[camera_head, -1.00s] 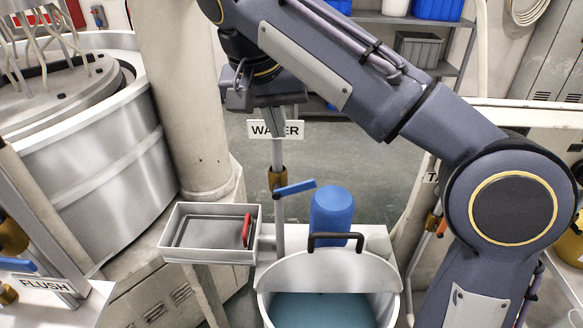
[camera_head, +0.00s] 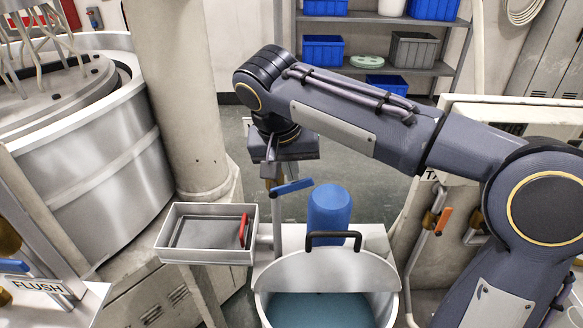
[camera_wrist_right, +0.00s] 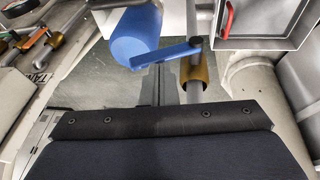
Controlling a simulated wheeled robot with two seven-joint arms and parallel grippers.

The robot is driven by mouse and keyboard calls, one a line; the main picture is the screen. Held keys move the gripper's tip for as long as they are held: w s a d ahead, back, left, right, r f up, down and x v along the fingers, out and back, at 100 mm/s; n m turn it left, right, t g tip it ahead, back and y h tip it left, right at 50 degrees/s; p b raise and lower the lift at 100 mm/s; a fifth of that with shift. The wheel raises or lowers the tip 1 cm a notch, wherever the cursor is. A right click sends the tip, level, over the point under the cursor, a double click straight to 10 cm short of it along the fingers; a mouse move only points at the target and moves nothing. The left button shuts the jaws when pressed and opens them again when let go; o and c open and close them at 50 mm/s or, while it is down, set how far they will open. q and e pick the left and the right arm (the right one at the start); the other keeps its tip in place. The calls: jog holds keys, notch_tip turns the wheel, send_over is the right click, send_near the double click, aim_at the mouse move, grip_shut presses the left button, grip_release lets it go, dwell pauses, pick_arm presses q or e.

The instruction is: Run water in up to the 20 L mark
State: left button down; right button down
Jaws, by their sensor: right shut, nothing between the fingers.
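A steel pot (camera_head: 328,271) with a black handle stands at the bottom centre of the head view, with blue-green water (camera_head: 320,310) in it. No level marks can be read. The water tap's blue lever (camera_head: 292,187) sticks out to the right above the pot; it also shows in the wrist view (camera_wrist_right: 165,53) beside the brass valve body (camera_wrist_right: 195,72). My right gripper (camera_head: 270,172) points down just above and behind the lever, shut and empty; whether it touches the lever I cannot tell. The WATER sign is hidden behind my right arm. My left gripper is out of view.
A blue container (camera_head: 330,208) stands behind the pot. A grey tray (camera_head: 208,254) with a red-handled item is left of it. A post (camera_head: 185,100) and a large steel drum (camera_head: 95,155) stand left. A FLUSH tap with a sign (camera_head: 38,286) is at lower left.

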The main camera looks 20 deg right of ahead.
aim_at(304, 182)
jog(key=d+f+y+b, duration=0.1)
jog(key=b, duration=0.1)
jog(key=d+f+y+b, duration=0.1)
jog(key=b, duration=0.1)
jog(key=shift+s+m+t+y+b, duration=0.3)
jog(key=shift+t+y, duration=0.1)
jog(key=shift+d+y+b, duration=0.15)
jog(key=shift+y+b, duration=0.15)
jog(key=shift+b, duration=0.05)
jog(key=shift+s+d+f, duration=0.1)
